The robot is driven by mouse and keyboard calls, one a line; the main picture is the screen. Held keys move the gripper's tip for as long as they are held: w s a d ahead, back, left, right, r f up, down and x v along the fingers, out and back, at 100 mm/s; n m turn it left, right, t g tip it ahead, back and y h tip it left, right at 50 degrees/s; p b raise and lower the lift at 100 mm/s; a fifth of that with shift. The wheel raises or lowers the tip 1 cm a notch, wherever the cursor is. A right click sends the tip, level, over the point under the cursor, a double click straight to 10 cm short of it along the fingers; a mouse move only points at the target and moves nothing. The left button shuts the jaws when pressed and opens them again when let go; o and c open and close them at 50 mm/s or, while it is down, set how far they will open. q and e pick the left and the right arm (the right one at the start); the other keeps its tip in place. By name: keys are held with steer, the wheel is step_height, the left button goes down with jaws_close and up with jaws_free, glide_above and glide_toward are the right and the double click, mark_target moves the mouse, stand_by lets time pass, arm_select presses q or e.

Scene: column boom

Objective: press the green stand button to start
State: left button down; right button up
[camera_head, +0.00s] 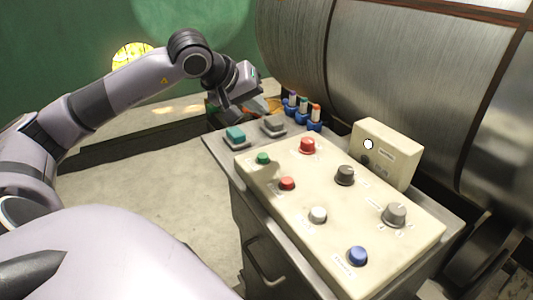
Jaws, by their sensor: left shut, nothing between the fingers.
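A cream control panel (325,215) stands on a grey cabinet. A small round green button (263,158) sits at the panel's far left corner. I cannot tell from the picture which of the two is the stand button. My left arm reaches in from the left, and my left gripper (258,107) is shut and empty, above and beyond the square button, apart from both buttons. Its fingertips are small and hard to make out. My right gripper is not in view.
A grey square button (273,124) stands beside the teal one. Red buttons (307,145), knobs (345,174) and a blue button (357,256) cover the panel. Blue-based connectors (303,108) and a cream box (387,150) stand behind, near a large metal drum (400,70). Floor left is clear.

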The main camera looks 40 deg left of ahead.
arm_select(q)
steer(key=shift+f, duration=0.1)
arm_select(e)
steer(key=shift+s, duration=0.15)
arm_select(q)
steer(key=b, duration=0.6)
glide_above(259, 156)
step_height(259, 156, down, 7)
steer(key=shift+r, duration=0.1)
steer(key=shift+f+b, duration=0.65)
steer(key=shift+b, duration=0.05)
steer(key=shift+f, duration=0.3)
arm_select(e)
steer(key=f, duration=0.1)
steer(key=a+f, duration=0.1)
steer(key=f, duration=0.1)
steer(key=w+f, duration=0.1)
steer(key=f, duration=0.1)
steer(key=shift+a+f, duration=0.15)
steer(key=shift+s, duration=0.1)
arm_select(q)
steer(key=shift+f+b, duration=0.1)
steer(key=shift+b, duration=0.25)
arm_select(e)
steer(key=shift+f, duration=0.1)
arm_select(q)
steer(key=shift+f+b, duration=0.35)
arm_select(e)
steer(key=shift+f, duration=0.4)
